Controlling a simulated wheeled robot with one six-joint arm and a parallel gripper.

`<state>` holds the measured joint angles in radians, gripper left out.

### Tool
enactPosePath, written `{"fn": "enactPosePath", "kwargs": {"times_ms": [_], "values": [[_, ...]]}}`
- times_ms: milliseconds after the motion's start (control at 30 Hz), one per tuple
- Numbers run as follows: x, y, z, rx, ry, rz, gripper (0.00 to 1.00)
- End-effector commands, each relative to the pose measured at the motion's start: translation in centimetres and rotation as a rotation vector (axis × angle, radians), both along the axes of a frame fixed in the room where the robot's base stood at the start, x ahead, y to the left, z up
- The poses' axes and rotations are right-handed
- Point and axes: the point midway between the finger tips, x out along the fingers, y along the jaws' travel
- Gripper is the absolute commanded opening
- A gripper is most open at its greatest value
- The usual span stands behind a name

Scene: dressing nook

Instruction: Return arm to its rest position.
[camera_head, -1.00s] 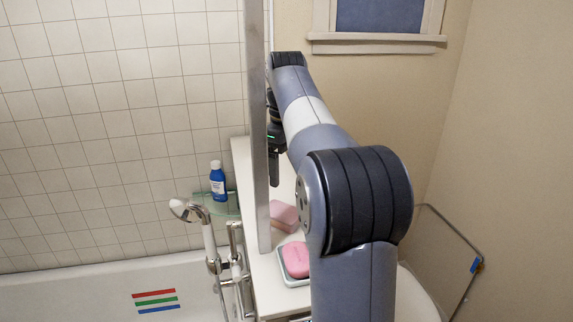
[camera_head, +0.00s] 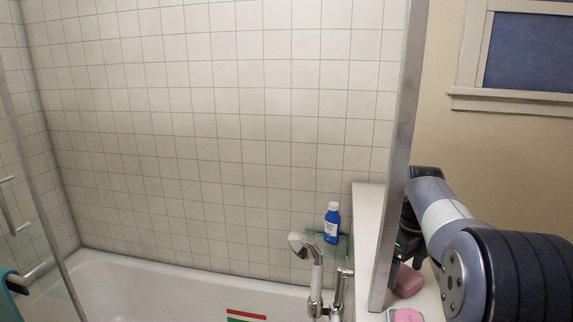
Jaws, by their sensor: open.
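My gripper (camera_head: 395,272) is at the lower right, partly hidden behind a grey metal post. One dark finger and a small green light show. It hangs over the white ledge, close beside a pink block (camera_head: 408,281) in the picture; I cannot tell if they touch. It appears empty. My arm is bent, reaching away from the lower right corner and back down to the gripper.
The metal post (camera_head: 404,150) stands close left of my arm. A pink soap in a dish (camera_head: 407,315) lies on the white ledge (camera_head: 367,215). A blue bottle (camera_head: 332,223) stands on a glass shelf. A shower head (camera_head: 298,243) and bathtub (camera_head: 150,292) are left.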

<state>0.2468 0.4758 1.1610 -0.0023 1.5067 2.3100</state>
Motion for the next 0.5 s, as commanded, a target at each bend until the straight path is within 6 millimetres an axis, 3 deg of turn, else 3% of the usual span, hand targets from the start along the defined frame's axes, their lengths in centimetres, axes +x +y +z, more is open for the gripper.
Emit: {"fn": "enactPosePath", "kwargs": {"times_ms": [33, 200, 500], "values": [[-0.1, 0.0, -0.9, 0.001, 0.003, 0.0, 0.79], [0.1, 0.0, 1.4, -0.001, -0.004, 0.0, 0.79], [0.0, 0.0, 2.5, 0.0, 0.0, 0.0, 0.79]]}}
